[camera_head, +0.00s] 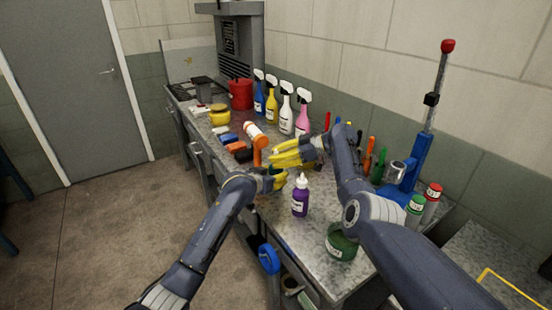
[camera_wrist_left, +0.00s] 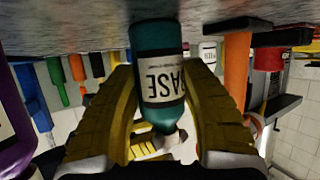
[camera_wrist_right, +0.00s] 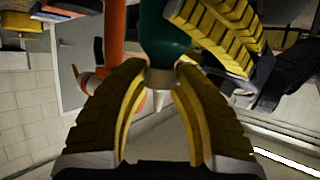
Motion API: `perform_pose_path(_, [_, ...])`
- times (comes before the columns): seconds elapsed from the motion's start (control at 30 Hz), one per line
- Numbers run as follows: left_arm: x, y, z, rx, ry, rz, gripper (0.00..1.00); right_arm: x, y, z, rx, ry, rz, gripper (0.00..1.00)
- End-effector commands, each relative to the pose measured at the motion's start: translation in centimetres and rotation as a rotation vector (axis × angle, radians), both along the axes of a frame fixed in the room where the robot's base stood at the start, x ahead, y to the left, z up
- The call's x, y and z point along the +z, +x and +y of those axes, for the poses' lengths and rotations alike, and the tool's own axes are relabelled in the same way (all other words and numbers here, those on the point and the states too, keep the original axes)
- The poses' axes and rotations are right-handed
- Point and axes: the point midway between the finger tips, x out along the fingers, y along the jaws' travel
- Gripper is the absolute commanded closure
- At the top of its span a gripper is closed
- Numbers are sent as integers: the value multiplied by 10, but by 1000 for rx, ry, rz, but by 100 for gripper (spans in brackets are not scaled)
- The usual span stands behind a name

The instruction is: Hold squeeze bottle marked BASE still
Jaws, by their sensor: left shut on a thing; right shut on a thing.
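The teal squeeze bottle marked BASE (camera_wrist_left: 157,50) shows in the left wrist view, its label upside down there, its nozzle toward the bottom of the picture. My left gripper (camera_wrist_left: 160,88) has a yellow finger on each side of its body. In the right wrist view the bottle (camera_wrist_right: 166,40) shows from the nozzle end, and my right gripper (camera_wrist_right: 160,88) is shut at its pale cap and nozzle. In the head view my left gripper (camera_head: 273,181) and right gripper (camera_head: 293,156) meet over the bench, mostly hiding the bottle.
A purple bottle (camera_head: 300,197) stands just in front of the grippers on the speckled bench (camera_head: 290,227). A green jar (camera_head: 342,244) is near the front edge. Several spray bottles (camera_head: 286,114) line the wall. A blue stand (camera_head: 415,155) is at right.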

Motion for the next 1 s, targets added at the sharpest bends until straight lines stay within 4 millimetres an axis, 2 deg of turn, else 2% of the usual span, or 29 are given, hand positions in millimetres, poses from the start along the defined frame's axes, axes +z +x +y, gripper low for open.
perform_pose_path(0.37, [0, 0, -1, -1, 0, 0, 91, -2, 0, 0, -13, -2, 0, 100])
perform_pose_path(1.0, [0, -1, -2, -3, -1, 1, 91, -4, 0, -2, -252, -7, -1, 100])
